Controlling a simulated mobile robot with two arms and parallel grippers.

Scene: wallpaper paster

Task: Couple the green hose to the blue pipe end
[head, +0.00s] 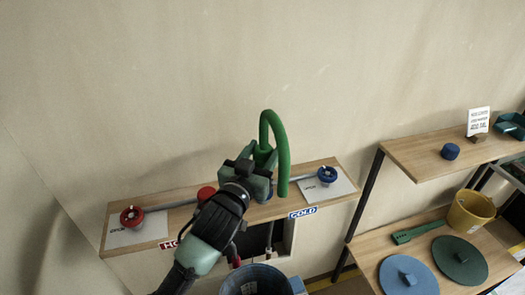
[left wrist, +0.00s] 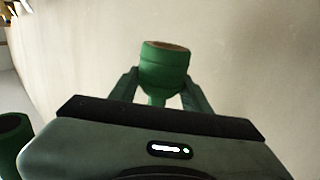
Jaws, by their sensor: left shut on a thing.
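The green hose (head: 268,122) arcs up from my left gripper (head: 262,156) and bends over to hang down on the right. My left gripper is shut on one end of it, above the wooden ledge. In the left wrist view my left gripper (left wrist: 160,88) holds a green collar (left wrist: 166,65) between its fingers, its brownish opening showing at the top. Another green end (left wrist: 13,135) shows at the lower left there. A blue part (head: 269,191), perhaps the blue pipe end, shows behind my gripper and is partly hidden. The hose looks apart from it. My right gripper is not in view.
The ledge (head: 299,201) carries a red valve (head: 131,216), a red fitting (head: 206,193), a blue valve (head: 327,175) and grey pipes. Below stands a dark blue bucket (head: 256,281). Shelves at right hold lids (head: 460,261) and a yellow bucket (head: 470,211). The wall above is bare.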

